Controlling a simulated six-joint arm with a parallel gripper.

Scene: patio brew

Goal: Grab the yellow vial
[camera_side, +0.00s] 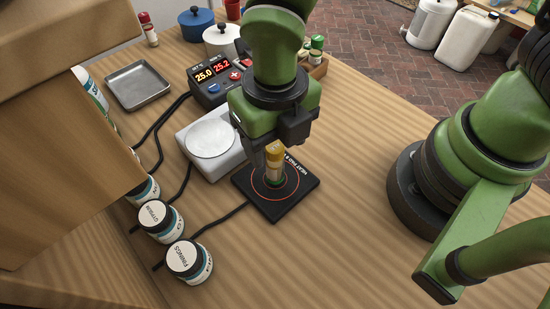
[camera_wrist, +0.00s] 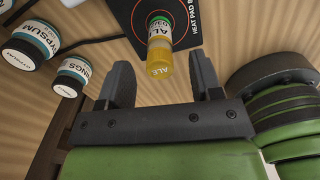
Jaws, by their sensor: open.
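The yellow vial (camera_side: 274,160) stands upright on the black heat pad (camera_side: 262,205), inside its red ring. Its cap is yellow and its lower part shows green. In the wrist view the vial (camera_wrist: 160,58), marked ALE, shows at the top centre on the heat pad (camera_wrist: 184,12). My gripper (camera_side: 263,152) is open and right over the pad, close to the vial. In the wrist view my gripper (camera_wrist: 161,80) has its two fingers apart, with the vial's cap between and just beyond the tips. I cannot tell whether a finger touches it.
A white scale (camera_side: 211,139) stands beside the pad. A controller (camera_side: 222,82) showing 25.0 and 25.2 is behind it, with a metal tray (camera_side: 138,85) at left. Labelled jars (camera_side: 189,261) stand at front left, near a cardboard-coloured box (camera_side: 70,120).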

